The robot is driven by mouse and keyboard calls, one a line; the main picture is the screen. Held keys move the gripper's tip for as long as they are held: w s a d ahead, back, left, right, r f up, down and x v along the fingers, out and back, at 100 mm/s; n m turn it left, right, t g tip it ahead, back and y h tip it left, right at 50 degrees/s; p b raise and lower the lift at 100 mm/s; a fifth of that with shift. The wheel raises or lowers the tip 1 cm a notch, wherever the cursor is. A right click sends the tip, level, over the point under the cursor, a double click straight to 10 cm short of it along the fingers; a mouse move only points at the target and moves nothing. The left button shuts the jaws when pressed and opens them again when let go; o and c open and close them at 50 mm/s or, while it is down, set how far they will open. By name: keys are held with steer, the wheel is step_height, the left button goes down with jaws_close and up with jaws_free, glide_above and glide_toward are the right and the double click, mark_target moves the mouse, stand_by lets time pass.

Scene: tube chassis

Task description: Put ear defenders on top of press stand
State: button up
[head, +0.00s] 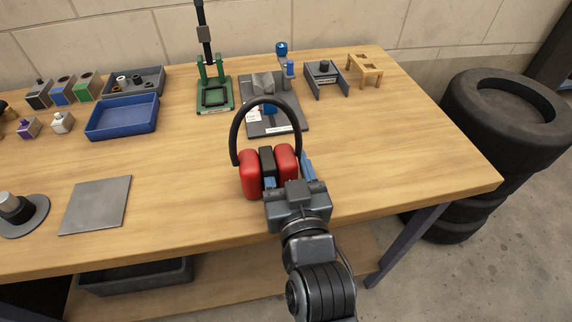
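The ear defenders (250,175) have red cups, a black middle part and a black headband arching upward, above the front part of the table. My gripper (289,172) has its blue-tipped fingers on either side of the right red cup and appears shut on it. The cups' undersides are hidden, so I cannot tell whether they touch the table. A green stand with a square frame base and a tall black column (214,108), likely the press stand, stands at the back, left of and beyond my gripper.
A grey plate fixture with blue parts (291,122) lies just behind the headband. A grey bracket (325,75) and a wooden stand (365,70) are at back right. A blue tray (122,118) and a grey plate (95,205) lie left. Tyres (510,120) stand right of the table.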

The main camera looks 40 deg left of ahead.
steer(key=shift+o, duration=0.9)
steer(key=shift+r, duration=0.2)
steer(key=v, duration=1.2)
